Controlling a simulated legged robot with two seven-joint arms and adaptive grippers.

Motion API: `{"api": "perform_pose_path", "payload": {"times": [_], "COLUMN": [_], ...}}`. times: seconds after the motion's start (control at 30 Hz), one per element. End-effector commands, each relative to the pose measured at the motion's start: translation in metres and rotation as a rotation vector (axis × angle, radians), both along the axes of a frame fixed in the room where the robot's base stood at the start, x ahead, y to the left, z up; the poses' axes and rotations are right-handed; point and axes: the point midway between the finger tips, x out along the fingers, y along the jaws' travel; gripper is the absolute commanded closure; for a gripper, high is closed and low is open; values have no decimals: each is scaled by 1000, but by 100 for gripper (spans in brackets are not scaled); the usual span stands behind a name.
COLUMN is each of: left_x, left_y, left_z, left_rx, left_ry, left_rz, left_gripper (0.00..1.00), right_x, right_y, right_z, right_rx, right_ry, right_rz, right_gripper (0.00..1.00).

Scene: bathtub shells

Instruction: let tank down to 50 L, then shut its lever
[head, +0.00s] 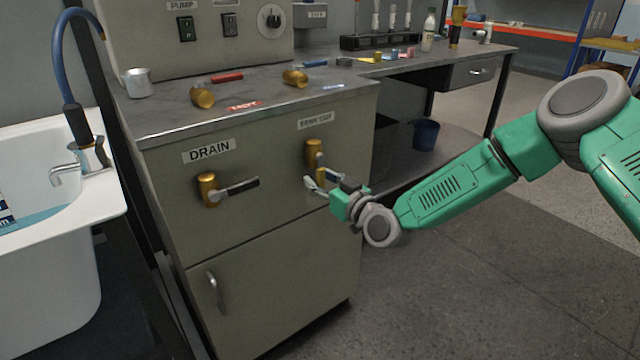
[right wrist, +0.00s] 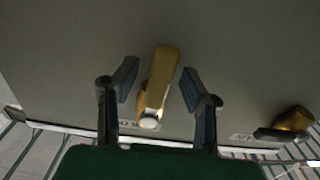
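The white tank (head: 100,225) stands at the left, partly out of frame, with blue water (head: 35,222) in it. A marked strip (head: 5,212) at the left edge is too cut off to read. On the cabinet front, the brass DRAIN valve (head: 207,188) has a dark lever (head: 237,188) pointing right, level. A second brass valve (head: 315,152) sits to its right under a label I cannot read clearly. My right gripper (head: 316,188) is at this second valve. In the right wrist view its open fingers (right wrist: 160,88) stand either side of the brass valve (right wrist: 158,80), apart from it.
The cabinet top carries two brass valves (head: 203,96) (head: 295,77), a red lever (head: 227,77), a HOT label (head: 244,105) and a metal mug (head: 138,83). A pump panel (head: 205,40) stands behind. A blue bucket (head: 426,134) is under the bench at right. The floor in front is clear.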

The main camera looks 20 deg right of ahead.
Motion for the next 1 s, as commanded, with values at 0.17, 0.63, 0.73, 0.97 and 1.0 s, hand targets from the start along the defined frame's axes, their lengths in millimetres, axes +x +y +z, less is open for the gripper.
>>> {"api": "perform_pose_path", "payload": {"times": [0.17, 0.63, 0.73, 0.97, 1.0], "left_x": [0, 0, 0, 0, 0], "left_y": [0, 0, 0, 0, 0], "left_z": [0, 0, 1, 7, 9], "left_rx": [0, 0, 0, 0, 0], "left_ry": [-1, -1, -1, 0, 0], "left_rz": [0, 0, 0, 0, 0], "left_gripper": [60, 60, 60, 60, 60], "right_x": [2, 2, 2, 3, 4], "right_y": [0, 0, 0, -3, -4], "right_z": [0, 0, 1, 2, 2], "right_rx": [0, 0, -7, -75, -97], "right_ry": [0, 0, -2, -27, -35], "right_rz": [-1, -1, -1, 0, 0], "right_gripper": [62, 100, 100, 100, 100]}}
